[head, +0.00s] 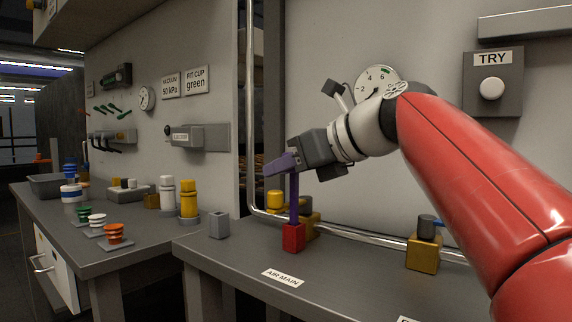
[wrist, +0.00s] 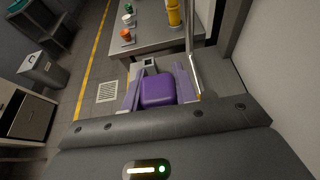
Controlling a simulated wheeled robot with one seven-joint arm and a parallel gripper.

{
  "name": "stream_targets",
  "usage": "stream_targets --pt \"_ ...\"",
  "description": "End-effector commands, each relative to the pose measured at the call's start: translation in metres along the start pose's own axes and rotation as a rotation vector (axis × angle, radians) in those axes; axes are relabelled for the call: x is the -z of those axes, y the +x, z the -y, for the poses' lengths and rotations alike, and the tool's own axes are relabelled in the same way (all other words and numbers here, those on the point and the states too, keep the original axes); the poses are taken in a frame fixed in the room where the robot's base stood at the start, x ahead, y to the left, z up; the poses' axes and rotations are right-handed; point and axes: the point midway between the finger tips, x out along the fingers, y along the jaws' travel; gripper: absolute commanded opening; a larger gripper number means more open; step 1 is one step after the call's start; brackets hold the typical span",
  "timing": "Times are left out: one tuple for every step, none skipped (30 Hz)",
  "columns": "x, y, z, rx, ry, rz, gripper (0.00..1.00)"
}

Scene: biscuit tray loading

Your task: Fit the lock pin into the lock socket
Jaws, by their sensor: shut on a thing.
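My gripper (head: 284,164) points left above the bench and is shut on a purple piece, which I take for the lock pin (head: 294,200). In the wrist view its purple block (wrist: 158,91) sits between the two finger tips. In the head view a narrow purple bar hangs upright below the fingers, with a red block (head: 293,238) at its lower end. I cannot tell whether the red block is part of it or touches the bench. A small grey block (head: 219,225) at the bench's left edge, perhaps the lock socket, shows a dark square opening in the wrist view (wrist: 150,62).
Another brass block (head: 423,255) stands to the right. A metal pipe (head: 355,239) runs along the wall. The AIR MAIN label (head: 283,279) lies in front. The left bench (head: 130,247) holds cups and bottles.

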Motion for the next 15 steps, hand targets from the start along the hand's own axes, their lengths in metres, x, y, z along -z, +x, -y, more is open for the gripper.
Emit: stream_targets --pt "-0.004 -0.002 0.000 0.000 0.000 0.000 0.06" --pt "-0.004 -0.002 0.000 0.000 0.000 0.000 0.06" --pt "-0.006 -0.003 0.000 0.000 0.000 0.000 0.06" --pt "-0.007 -0.003 0.000 0.000 0.000 0.000 0.06" --pt "-0.007 -0.003 0.000 0.000 0.000 0.000 0.06" --pt "-0.009 -0.004 0.000 0.000 0.000 0.001 0.06" --pt "-0.010 -0.004 0.000 0.000 0.000 0.001 0.06" --pt "-0.011 -0.004 0.000 0.000 0.000 0.001 0.06" --pt "-0.012 -0.005 0.000 0.000 0.000 0.001 0.06" --pt "-0.013 -0.005 0.000 0.000 0.000 0.001 0.06" --pt "-0.013 -0.006 0.000 0.000 0.000 0.001 0.06" --pt "-0.014 -0.006 0.000 0.000 0.000 0.001 0.06" --pt "-0.014 -0.006 0.000 0.000 0.000 0.001 0.06" --pt "-0.014 -0.006 0.000 0.000 0.000 0.001 0.06" --pt "-0.014 -0.006 0.000 0.000 0.000 0.001 0.06"
